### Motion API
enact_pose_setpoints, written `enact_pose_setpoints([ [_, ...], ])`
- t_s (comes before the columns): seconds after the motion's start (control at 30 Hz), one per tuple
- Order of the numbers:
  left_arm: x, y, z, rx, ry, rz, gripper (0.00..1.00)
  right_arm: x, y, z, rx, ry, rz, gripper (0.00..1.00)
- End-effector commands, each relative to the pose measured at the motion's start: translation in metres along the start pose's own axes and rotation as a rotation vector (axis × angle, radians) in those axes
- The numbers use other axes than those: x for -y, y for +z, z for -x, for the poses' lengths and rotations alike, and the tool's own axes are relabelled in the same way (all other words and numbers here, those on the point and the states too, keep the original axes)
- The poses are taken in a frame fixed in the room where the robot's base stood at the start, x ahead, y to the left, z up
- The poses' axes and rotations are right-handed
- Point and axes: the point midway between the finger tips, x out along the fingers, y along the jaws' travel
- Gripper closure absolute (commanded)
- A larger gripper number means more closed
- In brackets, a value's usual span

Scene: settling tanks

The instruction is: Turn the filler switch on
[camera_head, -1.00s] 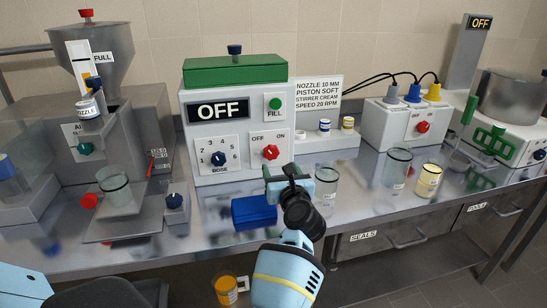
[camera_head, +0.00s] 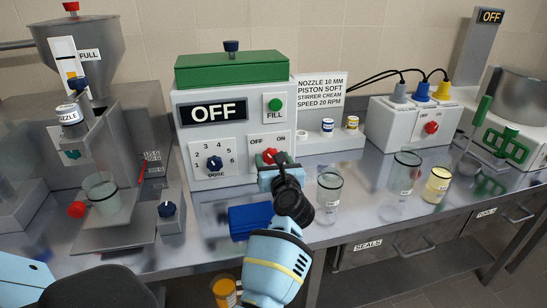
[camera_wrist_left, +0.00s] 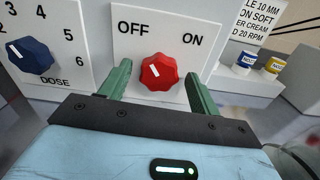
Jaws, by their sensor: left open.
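The filler box (camera_head: 242,160) stands on the steel bench with a green lid and a display (camera_head: 213,112) reading OFF. Its red switch knob (camera_head: 268,156) sits on a plate marked OFF and ON, partly hidden by my left gripper in the head view. In the left wrist view the red knob (camera_wrist_left: 159,72) shows fully, its white mark pointing up-left towards OFF. My left gripper (camera_wrist_left: 160,85) is open, with one green finger on each side of the knob; I cannot tell whether they touch it. My right gripper is not in view.
A blue dose knob (camera_head: 214,163) and a green FILL button (camera_head: 275,104) are on the same panel. A blue block (camera_head: 248,220) lies below. Glass jars (camera_head: 328,195) stand to the right. A hopper machine (camera_head: 95,130) stands at left.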

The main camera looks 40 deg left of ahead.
Motion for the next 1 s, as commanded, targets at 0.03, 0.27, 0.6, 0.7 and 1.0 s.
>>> enact_pose_setpoints([
  [0.03,0.000,-0.001,0.000,0.000,0.000,-0.001,0.37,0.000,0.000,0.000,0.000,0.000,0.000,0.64],
  [0.27,0.000,-0.001,0.000,0.000,0.000,-0.001,0.45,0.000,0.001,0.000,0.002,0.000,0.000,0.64],
  [0.6,0.000,0.000,0.000,0.000,0.000,-0.001,0.82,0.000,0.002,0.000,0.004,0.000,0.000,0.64],
  [0.7,0.000,0.000,0.000,0.000,0.000,-0.006,0.82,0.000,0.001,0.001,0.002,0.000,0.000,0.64],
  [1.0,0.000,0.003,0.000,-0.001,0.000,-0.111,0.82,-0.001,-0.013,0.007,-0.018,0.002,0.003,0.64],
])
